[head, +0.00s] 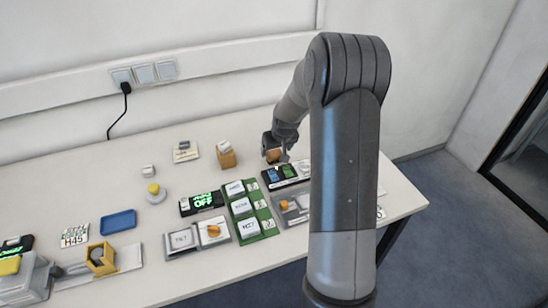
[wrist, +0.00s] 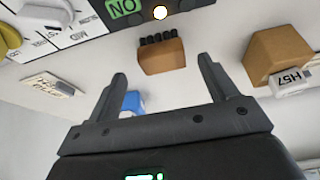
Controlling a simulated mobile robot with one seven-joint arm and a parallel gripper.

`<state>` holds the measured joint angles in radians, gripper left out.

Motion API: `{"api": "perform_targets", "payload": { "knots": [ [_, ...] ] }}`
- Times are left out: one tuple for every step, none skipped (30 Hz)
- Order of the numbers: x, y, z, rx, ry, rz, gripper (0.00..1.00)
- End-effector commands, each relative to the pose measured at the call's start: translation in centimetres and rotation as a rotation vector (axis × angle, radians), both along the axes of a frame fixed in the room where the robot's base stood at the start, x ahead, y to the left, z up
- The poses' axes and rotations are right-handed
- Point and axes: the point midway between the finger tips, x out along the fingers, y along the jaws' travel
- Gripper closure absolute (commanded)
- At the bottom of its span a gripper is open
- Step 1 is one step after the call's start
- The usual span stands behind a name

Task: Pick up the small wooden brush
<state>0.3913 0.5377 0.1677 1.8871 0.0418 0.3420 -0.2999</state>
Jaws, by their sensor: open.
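The small wooden brush (wrist: 162,58) is a brown block with a row of dark bristles along one edge. It lies on the white table and shows in the wrist view beyond and between my two fingertips. In the head view the brush (head: 273,156) shows as a small brown patch just below my gripper (head: 279,143). In the wrist view my gripper (wrist: 163,70) is open with nothing between its fingers. The exact gap between fingertips and brush is hard to tell.
A wooden block (head: 226,159) with a white tag stands left of the brush; it also shows in the wrist view (wrist: 277,54). A dark panel with green and blue parts (head: 286,174) lies close below the brush. A blue tray (head: 118,222) sits further left.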

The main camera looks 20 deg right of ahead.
Motion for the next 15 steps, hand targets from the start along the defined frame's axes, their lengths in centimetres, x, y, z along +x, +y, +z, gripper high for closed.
{"api": "perform_targets", "payload": {
  "knots": [
    [0.2, 0.1, -0.6, 0.001, 0.002, 0.001, 0.22],
    [0.4, 0.2, -1.0, 0.001, 0.003, 0.001, 0.22],
    [0.7, 0.2, -1.6, 0.001, 0.004, 0.002, 0.22],
    [0.9, 0.3, -1.9, 0.001, 0.004, 0.003, 0.22],
    [1.1, 0.4, -2.3, 0.001, 0.003, 0.003, 0.22],
    [1.4, 0.4, -2.8, 0.001, 0.003, 0.003, 0.22],
    [1.5, 0.4, -3.1, 0.001, 0.002, 0.001, 0.22],
    [1.6, 0.4, -3.4, 0.001, 0.002, 0.001, 0.22],
    [1.7, 0.4, -3.7, 0.001, 0.003, 0.001, 0.22],
    [1.8, 0.3, -3.9, 0.001, 0.003, 0.001, 0.22],
    [1.9, 0.3, -4.0, 0.001, 0.003, 0.001, 0.22],
    [2.0, 0.3, -4.1, 0.001, 0.002, 0.001, 0.22],
    [2.0, 0.3, -4.2, 0.001, 0.001, 0.0, 0.22],
    [2.0, 0.3, -4.2, 0.0, 0.001, 0.0, 0.22],
    [2.0, 0.3, -4.2, 0.0, 0.001, 0.0, 0.22]
  ]
}}
